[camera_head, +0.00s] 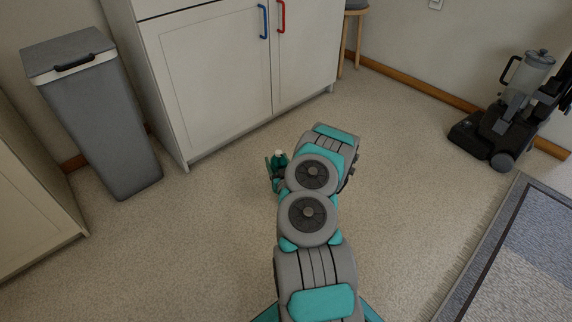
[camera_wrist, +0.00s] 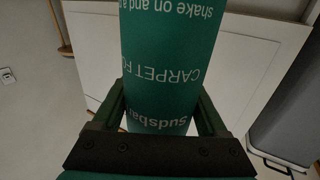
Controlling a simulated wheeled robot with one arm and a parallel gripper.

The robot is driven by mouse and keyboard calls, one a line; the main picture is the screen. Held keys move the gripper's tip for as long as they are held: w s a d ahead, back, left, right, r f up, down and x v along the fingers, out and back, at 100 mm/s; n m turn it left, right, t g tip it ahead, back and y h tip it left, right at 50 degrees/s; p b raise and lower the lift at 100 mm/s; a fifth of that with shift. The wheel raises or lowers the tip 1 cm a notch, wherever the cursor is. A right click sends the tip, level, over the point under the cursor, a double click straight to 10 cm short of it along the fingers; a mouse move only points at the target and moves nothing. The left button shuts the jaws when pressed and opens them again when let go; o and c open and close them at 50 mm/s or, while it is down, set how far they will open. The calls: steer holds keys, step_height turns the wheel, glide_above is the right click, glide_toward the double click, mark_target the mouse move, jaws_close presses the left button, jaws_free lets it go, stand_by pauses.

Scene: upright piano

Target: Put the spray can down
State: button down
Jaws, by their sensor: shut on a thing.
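The spray can (camera_wrist: 165,55) is a green cylinder with white lettering that reads in part "CARPET FO" and "Sudsbar". The lettering is upside down in the wrist view. My gripper (camera_wrist: 160,105) is shut on it, with one dark finger on each side of the can. The can's top and bottom ends are out of the wrist view. In the head view my gripper (camera_head: 277,170) is small, left of my arm and above the carpet. A green part with a pale tip shows there, but my arm hides most of it.
A white cabinet (camera_head: 210,70) with a blue and a red handle stands ahead. A grey bin (camera_head: 95,115) stands left of it. A vacuum cleaner (camera_head: 505,120) stands at the right, near a bordered rug (camera_head: 525,255). Open carpet (camera_head: 400,170) lies between.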

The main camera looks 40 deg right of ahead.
steer(key=d+f+b, duration=0.1)
steer(key=d+f, duration=0.3)
steer(key=d, duration=0.1)
steer(key=shift+w+b, duration=0.3)
steer(key=shift+w, duration=0.1)
steer(key=shift+f, duration=0.1)
jaws_free()
steer(key=p+v, duration=0.3)
steer(key=v, duration=0.9)
stand_by(0.3)
